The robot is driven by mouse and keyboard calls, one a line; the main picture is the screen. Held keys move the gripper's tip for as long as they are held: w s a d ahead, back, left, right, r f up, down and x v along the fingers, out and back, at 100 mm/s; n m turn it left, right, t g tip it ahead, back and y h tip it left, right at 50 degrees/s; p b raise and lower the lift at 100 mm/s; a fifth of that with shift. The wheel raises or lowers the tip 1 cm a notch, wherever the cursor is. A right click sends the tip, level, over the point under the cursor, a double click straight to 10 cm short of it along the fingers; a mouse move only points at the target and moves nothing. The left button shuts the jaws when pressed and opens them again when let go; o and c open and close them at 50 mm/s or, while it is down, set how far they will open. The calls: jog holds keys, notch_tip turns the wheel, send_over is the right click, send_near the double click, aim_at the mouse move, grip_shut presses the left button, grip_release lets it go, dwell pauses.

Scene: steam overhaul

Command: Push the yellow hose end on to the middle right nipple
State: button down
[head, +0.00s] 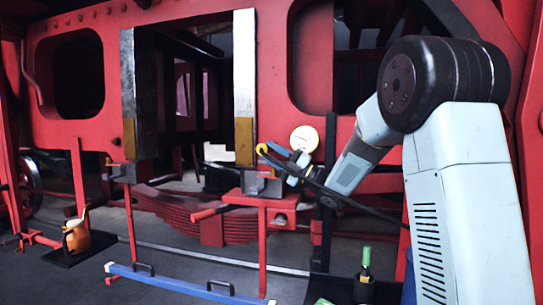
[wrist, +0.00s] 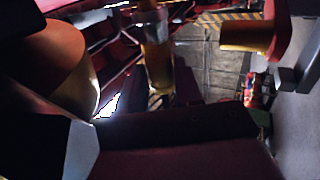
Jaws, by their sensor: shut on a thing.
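My gripper (head: 276,160) is shut on the yellow hose end (head: 262,149) in the head view, in front of the red frame and just above a grey block on a red stand. A black hose (head: 375,209) trails from there to the right, under my arm. In the wrist view a large brown-orange rounded shape fills the left side, close to the camera; I cannot tell for sure what it is. A short yellow cylinder (wrist: 245,35) on a red part shows at upper right. I cannot make out the middle right nipple for certain, nor whether the hose end touches anything.
A round white gauge (head: 304,138) with a yellow rim stands right behind my gripper. Two steel posts (head: 244,70) with yellow lower ends hang left of it. A blue bar (head: 185,284), an orange can (head: 77,236) and a green bottle (head: 365,268) stand lower down.

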jog(key=shift+w+d+r, duration=0.2)
jog(key=shift+w, duration=0.15)
jog(key=c, duration=0.7)
grip_release()
jog(key=shift+d, duration=0.1)
